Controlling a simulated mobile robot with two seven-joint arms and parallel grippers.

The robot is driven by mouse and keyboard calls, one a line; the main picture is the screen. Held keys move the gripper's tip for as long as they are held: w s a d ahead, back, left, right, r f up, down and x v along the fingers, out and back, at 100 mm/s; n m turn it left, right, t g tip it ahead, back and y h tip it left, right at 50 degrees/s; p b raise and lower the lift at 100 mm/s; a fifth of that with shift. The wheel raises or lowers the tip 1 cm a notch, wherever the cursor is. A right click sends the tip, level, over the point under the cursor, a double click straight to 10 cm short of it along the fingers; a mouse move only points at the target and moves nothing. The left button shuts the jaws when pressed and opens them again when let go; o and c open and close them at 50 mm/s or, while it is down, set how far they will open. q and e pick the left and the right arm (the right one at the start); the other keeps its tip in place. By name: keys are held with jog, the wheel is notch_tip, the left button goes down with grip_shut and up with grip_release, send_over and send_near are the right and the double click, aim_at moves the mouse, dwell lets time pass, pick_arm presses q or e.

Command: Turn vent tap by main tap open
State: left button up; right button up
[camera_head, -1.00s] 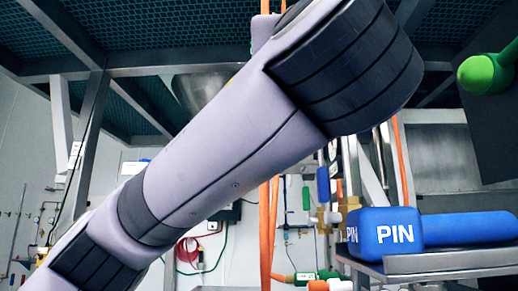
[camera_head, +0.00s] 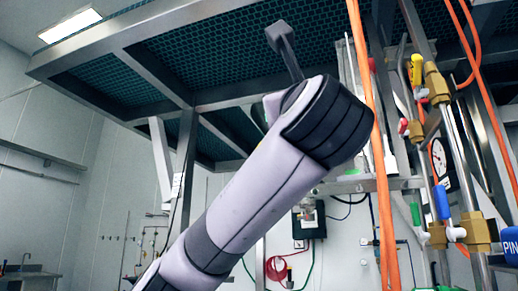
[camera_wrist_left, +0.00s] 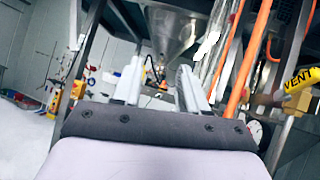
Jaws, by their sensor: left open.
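A yellow tap handle marked VENT (camera_wrist_left: 300,80) is at the right edge of the left wrist view, on a brass fitting. In the head view, a yellow handle (camera_head: 417,68) is on the upper right pipework; its label is not readable. A blue handle (camera_head: 441,201) is lower on that pipework. I cannot tell which tap is the main tap. My left gripper (camera_wrist_left: 160,85) is open and empty in the left wrist view, its fingers left of the VENT handle and apart from it. In the head view, my left arm hides most of that gripper. My right gripper is out of view.
A metal funnel (camera_wrist_left: 175,30) is beyond my left fingers. Orange hoses (camera_head: 372,130) hang between my left arm and the pipework. A metal frame (camera_head: 95,75) runs overhead. A round gauge (camera_head: 440,158) is behind the pipes. A blue PIN block (camera_head: 509,250) is at the right edge.

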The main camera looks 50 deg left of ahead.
pick_arm(q)
jog(key=w+a+f+n+g, duration=0.1)
jog(key=a+f+n+g, duration=0.1)
jog(key=a, duration=0.9)
notch_tip(320, 180, down, 2)
jog(key=shift+w+g, duration=0.4)
jog(key=shift+g, duration=0.1)
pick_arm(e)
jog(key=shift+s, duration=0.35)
pick_arm(q)
jog(key=shift+c, duration=0.3)
